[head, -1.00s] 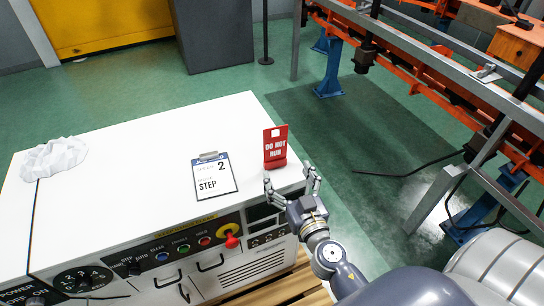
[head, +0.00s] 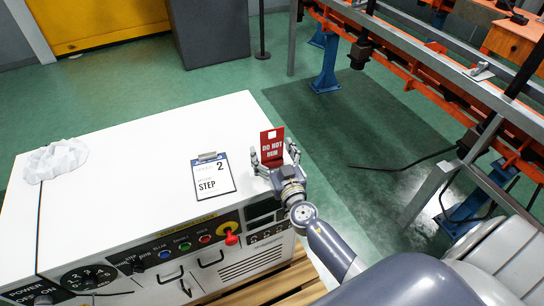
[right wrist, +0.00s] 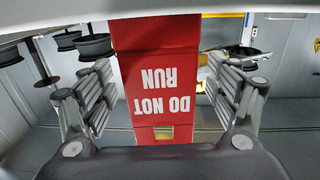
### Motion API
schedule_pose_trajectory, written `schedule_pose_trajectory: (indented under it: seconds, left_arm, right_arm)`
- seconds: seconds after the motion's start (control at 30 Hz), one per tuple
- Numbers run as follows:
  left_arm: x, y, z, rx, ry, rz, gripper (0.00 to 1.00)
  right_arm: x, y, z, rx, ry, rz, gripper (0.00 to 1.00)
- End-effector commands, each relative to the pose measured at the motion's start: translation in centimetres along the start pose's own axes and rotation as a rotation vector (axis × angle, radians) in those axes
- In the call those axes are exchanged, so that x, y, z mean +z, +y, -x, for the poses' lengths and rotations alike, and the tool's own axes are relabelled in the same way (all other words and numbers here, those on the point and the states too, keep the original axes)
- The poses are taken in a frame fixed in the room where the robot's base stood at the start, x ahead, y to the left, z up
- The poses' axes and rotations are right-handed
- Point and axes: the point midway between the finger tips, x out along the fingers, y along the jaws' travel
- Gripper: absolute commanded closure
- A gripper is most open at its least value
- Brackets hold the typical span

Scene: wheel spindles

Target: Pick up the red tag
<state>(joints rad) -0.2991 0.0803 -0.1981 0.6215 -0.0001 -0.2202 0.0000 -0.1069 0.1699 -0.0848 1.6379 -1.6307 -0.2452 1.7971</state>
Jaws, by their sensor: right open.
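The red tag (head: 272,145), lettered "DO NOT RUN", stands upright near the right end of the white cabinet top. In the right wrist view the red tag (right wrist: 160,85) fills the middle, its lettering upside down. My right gripper (head: 273,160) is open, with a finger on either side of the tag. In the right wrist view the fingers of the right gripper (right wrist: 160,98) show a gap to the tag on both sides. The tag's lower part is hidden behind the gripper in the head view. My left gripper is not in view.
The white cabinet (head: 130,145) has a clipboard (head: 213,177) reading "STEP" left of the tag and a crumpled white object (head: 55,160) at the far left. A red-yellow knob (head: 230,236) sits on its front panel. Orange and grey racking (head: 430,90) stands to the right.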

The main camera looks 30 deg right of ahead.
Motion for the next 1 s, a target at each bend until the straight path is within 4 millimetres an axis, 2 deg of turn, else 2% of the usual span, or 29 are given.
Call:
schedule_pose_trajectory:
  seconds: [0.17,0.4,0.47,0.5,0.77,1.0]
  left_arm:
    - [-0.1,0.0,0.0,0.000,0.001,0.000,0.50]
    - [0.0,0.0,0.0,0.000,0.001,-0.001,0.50]
    - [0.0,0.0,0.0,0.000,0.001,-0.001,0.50]
    - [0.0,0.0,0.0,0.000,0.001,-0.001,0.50]
    - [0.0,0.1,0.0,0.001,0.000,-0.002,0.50]
    - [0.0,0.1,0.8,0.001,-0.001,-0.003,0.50]
  right_arm:
    - [0.0,0.0,0.0,0.000,0.000,0.000,0.18]
    - [0.0,0.0,0.0,0.000,0.000,0.000,0.68]
    - [0.0,0.0,0.0,0.000,0.000,0.000,0.68]
    - [0.0,0.0,0.0,0.000,0.001,0.000,0.72]
    - [-0.1,0.0,0.0,0.000,0.001,0.000,0.72]
    - [-1.6,0.1,0.0,0.002,0.002,-0.001,0.72]
